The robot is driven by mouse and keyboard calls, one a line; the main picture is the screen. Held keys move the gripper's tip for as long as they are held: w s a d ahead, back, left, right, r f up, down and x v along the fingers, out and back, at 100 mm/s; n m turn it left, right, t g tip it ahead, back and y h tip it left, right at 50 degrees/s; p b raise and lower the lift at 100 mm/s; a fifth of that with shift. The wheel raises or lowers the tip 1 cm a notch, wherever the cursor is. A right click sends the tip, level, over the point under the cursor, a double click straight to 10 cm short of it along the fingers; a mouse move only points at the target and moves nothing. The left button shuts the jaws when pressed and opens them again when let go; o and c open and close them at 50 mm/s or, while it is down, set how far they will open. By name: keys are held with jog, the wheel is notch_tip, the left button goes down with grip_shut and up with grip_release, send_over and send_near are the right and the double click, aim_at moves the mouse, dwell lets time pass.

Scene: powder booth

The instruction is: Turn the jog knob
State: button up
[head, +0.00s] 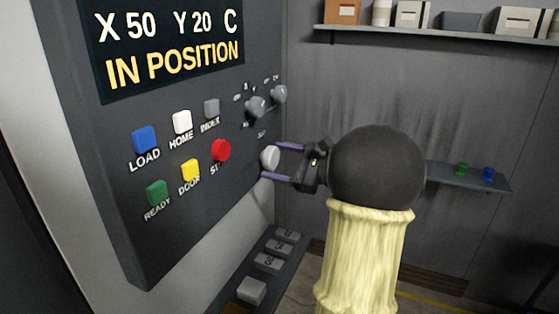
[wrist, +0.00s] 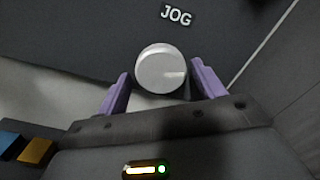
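The jog knob (head: 269,158) is a round light-grey knob near the right edge of the dark control panel (head: 130,245). In the wrist view the knob (wrist: 158,68) sits under the label JOG, with a pale pointer mark toward its right side. My gripper (wrist: 162,78) has one purple finger on each side of the knob. A narrow gap shows between each finger and the knob, so it looks open around it, not closed on it. In the head view my gripper (head: 271,161) reaches the knob from the right, fingers above and below it.
The red button (head: 221,150) is just left of the knob. Two grey knobs (head: 256,107) are above it. Blue, white, grey, green and yellow buttons fill the panel's left. A lower ledge (head: 252,291) carries grey blocks. A shelf (head: 480,178) stands right, behind my arm.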

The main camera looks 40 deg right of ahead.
jog(key=shift+o, duration=0.2)
jog(key=shift+r, duration=0.1)
jog(key=b+v, duration=0.2)
jog(key=v, duration=1.5)
jog(key=shift+s, duration=0.2)
jog(key=shift+d, duration=0.15)
